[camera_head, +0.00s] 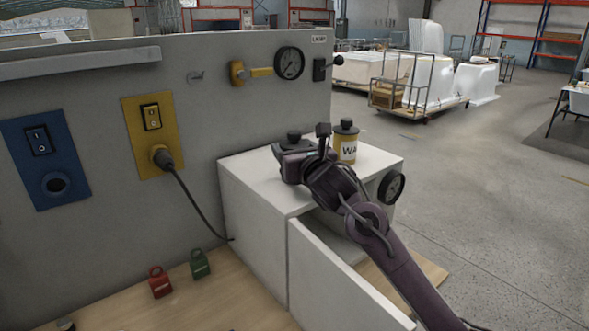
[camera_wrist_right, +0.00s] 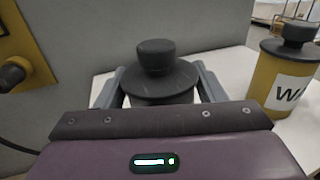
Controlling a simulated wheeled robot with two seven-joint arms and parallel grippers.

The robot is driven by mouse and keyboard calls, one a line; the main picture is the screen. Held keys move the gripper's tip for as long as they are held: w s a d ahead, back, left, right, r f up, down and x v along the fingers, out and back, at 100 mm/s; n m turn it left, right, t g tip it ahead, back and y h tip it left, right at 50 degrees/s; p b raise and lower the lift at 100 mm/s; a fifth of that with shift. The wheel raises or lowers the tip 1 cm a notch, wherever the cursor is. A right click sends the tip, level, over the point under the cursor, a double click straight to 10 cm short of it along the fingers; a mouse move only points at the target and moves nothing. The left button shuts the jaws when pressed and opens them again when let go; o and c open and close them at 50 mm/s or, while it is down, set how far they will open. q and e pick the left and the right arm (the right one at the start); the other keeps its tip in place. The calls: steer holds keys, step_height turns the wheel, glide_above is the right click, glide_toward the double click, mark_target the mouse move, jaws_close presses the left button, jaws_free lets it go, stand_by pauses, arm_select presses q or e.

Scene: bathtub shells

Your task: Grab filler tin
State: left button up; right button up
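A tin with a dark lid and knob (camera_wrist_right: 155,72) stands between the fingers of my right gripper (camera_wrist_right: 158,92) in the wrist view. No label shows on it, so I cannot read whether it is the filler tin. In the head view its dark top (camera_head: 293,135) shows behind my right gripper (camera_head: 290,158), over the white cabinet top. The fingers are spread on either side of it, with what look like small gaps. The tin's lower body is hidden by my gripper. A yellow tin (camera_head: 346,141) with a "WA" label stands to the right. My left gripper is not in view.
A grey panel (camera_head: 210,100) with switches and a gauge (camera_head: 290,63) rises behind. A red padlock (camera_head: 159,282) and a green one (camera_head: 200,264) lie on the wooden bench.

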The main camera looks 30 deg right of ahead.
steer(key=c, duration=1.2)
steer(key=shift+r, duration=0.1)
